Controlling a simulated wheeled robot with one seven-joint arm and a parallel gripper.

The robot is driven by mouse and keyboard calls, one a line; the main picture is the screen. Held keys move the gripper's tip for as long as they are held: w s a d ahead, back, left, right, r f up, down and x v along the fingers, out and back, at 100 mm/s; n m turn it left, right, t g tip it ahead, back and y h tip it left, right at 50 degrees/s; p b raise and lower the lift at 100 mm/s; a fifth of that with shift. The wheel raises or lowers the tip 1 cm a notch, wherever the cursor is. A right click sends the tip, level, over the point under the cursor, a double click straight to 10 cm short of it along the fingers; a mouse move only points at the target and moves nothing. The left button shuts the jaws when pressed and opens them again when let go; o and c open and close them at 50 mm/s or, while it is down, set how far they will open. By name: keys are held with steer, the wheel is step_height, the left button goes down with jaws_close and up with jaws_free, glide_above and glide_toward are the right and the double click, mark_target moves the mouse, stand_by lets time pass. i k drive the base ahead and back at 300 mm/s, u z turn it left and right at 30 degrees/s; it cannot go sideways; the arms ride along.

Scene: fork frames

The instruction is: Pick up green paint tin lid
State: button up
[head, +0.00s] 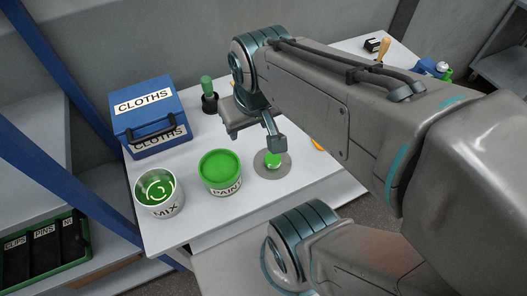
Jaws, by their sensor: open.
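A tin labelled PAINT (224,187) stands upright on the white table. Its round top is bright green (219,164); I cannot tell surely whether this is a lid or paint. To its right, a flat grey disc (260,172) lies on the table with a small green piece (272,160) on its middle. I cannot tell if this is a lid with a knob. My gripper (254,139) is open above and behind the tin and disc, its right finger over the disc. It appears empty and touches neither.
A blue CLOTHS box (148,108) and a green-handled item in a black holder (208,96) stand behind. My arm hides much of the table's right side. Clear table lies in front.

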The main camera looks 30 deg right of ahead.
mark_target(269, 166)
steer(key=k, duration=1)
steer(key=z, duration=1.45)
steer(key=i, duration=1.05)
steer(key=u, duration=2.05)
